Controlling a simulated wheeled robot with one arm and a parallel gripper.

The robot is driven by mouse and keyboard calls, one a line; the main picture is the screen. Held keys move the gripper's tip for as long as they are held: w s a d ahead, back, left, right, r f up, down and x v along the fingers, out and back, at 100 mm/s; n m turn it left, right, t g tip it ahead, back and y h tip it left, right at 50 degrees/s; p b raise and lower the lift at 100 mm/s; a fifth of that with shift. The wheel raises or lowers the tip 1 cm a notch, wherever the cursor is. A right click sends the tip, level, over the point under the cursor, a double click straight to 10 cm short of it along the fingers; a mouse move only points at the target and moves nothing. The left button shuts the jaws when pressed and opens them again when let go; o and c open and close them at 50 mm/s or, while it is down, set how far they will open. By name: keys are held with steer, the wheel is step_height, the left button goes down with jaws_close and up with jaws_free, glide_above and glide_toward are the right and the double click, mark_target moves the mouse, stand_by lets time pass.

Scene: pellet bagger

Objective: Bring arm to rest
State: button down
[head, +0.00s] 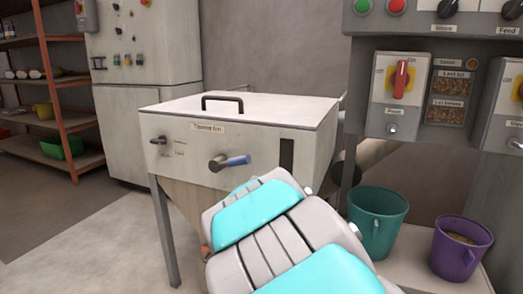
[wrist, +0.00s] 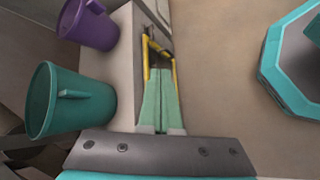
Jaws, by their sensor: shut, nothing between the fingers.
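My gripper (wrist: 160,72) shows in the wrist view, its two pale green fingers pressed together with nothing between them. The fingertips lie in front of a yellow frame-like part (wrist: 146,60) beside the pale platform. I cannot tell whether they touch it. My arm (head: 275,232), grey with turquoise panels, stretches across the lower middle of the head view in front of the hopper bin (head: 235,135). Its far end and the gripper are hidden in that view.
A teal bucket (head: 377,225) and a purple bucket (head: 458,250) with pellets stand on a platform right of my arm; both show in the wrist view, teal (wrist: 55,105) and purple (wrist: 88,25). A control panel (head: 435,80) rises behind. Open floor (head: 80,235) lies left.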

steer(key=s+m+g+y+p, duration=0.2)
steer(key=s+m+y, duration=0.3)
steer(key=s, duration=0.8)
steer(key=s+a+m+y+p, duration=0.1)
steer(key=s+a+m+y, duration=0.3)
steer(key=s+a, duration=0.3)
steer(key=s+y, duration=0.1)
steer(key=s, duration=0.4)
steer(key=shift+a+f, duration=0.15)
steer(key=shift+f, duration=0.1)
steer(key=shift+s, duration=0.1)
